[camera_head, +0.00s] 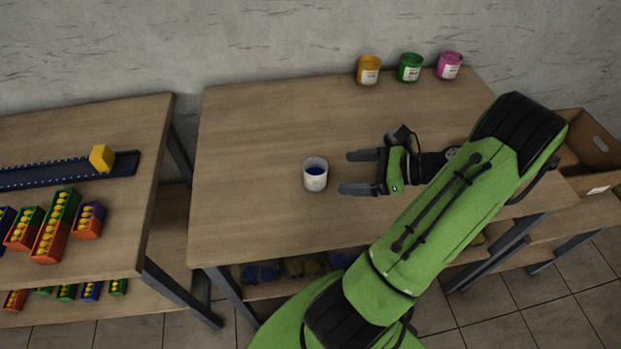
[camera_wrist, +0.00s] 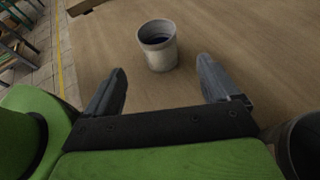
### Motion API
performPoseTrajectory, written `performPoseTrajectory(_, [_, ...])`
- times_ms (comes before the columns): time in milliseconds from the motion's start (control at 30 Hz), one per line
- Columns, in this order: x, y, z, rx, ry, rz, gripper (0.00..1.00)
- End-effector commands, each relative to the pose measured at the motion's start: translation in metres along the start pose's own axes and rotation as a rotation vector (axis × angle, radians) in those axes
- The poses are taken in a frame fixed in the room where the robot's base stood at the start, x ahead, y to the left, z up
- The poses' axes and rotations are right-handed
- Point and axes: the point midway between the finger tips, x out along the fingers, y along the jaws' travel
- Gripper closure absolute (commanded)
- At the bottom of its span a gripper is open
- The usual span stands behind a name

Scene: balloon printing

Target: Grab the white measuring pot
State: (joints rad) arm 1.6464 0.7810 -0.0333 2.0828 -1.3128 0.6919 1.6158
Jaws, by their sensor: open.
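The white measuring pot (camera_head: 315,181) stands upright on the middle table, with dark blue contents showing inside it. It also shows in the wrist view (camera_wrist: 158,54), ahead of the fingertips and between their lines. My gripper (camera_head: 352,172) is open and empty, to the right of the pot with its fingers pointing left at it. In the wrist view my gripper (camera_wrist: 163,77) has its two fingers spread wide, with a small gap of bare table before the pot. The pot appears apart from both fingers.
A yellow pot (camera_head: 368,70), a green pot (camera_head: 410,68) and a pink pot (camera_head: 450,65) stand at the table's back edge. The table (camera_head: 250,130) is clear around the white pot. A left table holds a dark conveyor (camera_head: 60,172) and coloured boxes. A cardboard box (camera_head: 592,150) is at right.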

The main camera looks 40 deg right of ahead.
Motion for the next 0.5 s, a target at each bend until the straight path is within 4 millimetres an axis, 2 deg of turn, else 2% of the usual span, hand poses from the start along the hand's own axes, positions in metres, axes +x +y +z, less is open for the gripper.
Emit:
performPoseTrajectory(33, [0.015, 0.001, -0.004, -0.001, 0.000, 0.005, 0.11])
performPoseTrajectory(100, [0.031, 0.001, -0.004, -0.002, 0.000, 0.004, 0.11])
performPoseTrajectory(267, [0.050, 0.000, -0.003, -0.003, 0.001, 0.002, 0.11])
performPoseTrajectory(500, [0.092, 0.002, -0.008, -0.003, 0.001, 0.004, 0.11])
